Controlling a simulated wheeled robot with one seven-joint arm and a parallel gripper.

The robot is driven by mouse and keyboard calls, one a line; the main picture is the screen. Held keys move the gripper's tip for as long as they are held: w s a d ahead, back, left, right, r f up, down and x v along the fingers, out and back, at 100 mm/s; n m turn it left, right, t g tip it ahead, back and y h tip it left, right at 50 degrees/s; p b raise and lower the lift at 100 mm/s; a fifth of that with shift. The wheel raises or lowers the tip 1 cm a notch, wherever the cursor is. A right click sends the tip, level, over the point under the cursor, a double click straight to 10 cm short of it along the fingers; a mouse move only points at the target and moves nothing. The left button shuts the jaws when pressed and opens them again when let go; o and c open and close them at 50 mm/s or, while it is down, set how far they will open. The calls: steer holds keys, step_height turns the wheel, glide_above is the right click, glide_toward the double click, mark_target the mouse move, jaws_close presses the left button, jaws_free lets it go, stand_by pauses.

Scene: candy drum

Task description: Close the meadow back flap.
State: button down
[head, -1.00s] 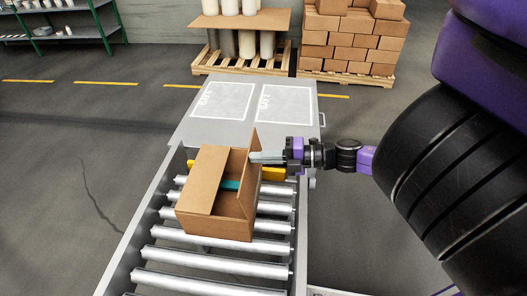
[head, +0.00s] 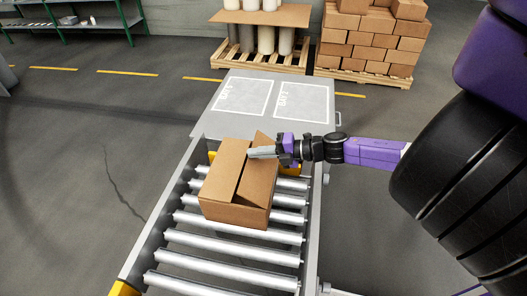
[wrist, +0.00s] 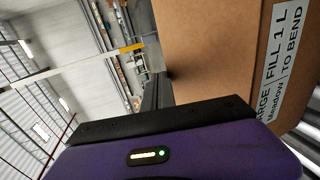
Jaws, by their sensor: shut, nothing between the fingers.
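A brown cardboard box (head: 236,208) sits on the roller conveyor. Its left top flap (head: 226,168) lies flat. The right-hand flap (head: 257,188) is folded inward, with a narrow dark gap between the two. A raised cardboard piece (head: 263,138) shows at the box's back right corner, partly hidden by my gripper; I cannot tell if it is the back flap. My gripper (head: 251,154) is shut and empty, its fingers over the back of the box top. In the wrist view the shut fingers (wrist: 157,90) are beside a cardboard face (wrist: 220,50) with a white "Meadow" label (wrist: 284,70).
The conveyor's metal rollers (head: 225,243) are bare in front of the box. A grey table surface (head: 262,98) with two outlined panels lies behind it. A pallet of stacked cartons (head: 372,45) and a pallet with cylinders (head: 262,40) stand farther back.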

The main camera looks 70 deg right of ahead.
mark_target(257, 161)
steer(key=shift+w+a+f, duration=0.1)
steer(key=shift+w+f, duration=1.2)
steer(key=shift+w+f+g+p, duration=0.3)
steer(key=shift+f+g, duration=0.1)
steer(key=shift+f, duration=0.2)
steer(key=shift+w+f+g+p, duration=0.3)
steer(key=shift+f+g, duration=0.1)
steer(key=shift+f, duration=0.25)
steer(key=shift+s, duration=0.15)
steer(key=shift+s+f, duration=0.35)
steer(key=shift+s, duration=0.25)
steer(key=shift+r+p, duration=0.3)
steer(key=shift+r, duration=0.2)
step_height(257, 161, up, 4)
steer(key=p, duration=0.4)
step_height(257, 161, up, 9)
steer(key=b, duration=0.1)
steer(key=shift+b, duration=0.3)
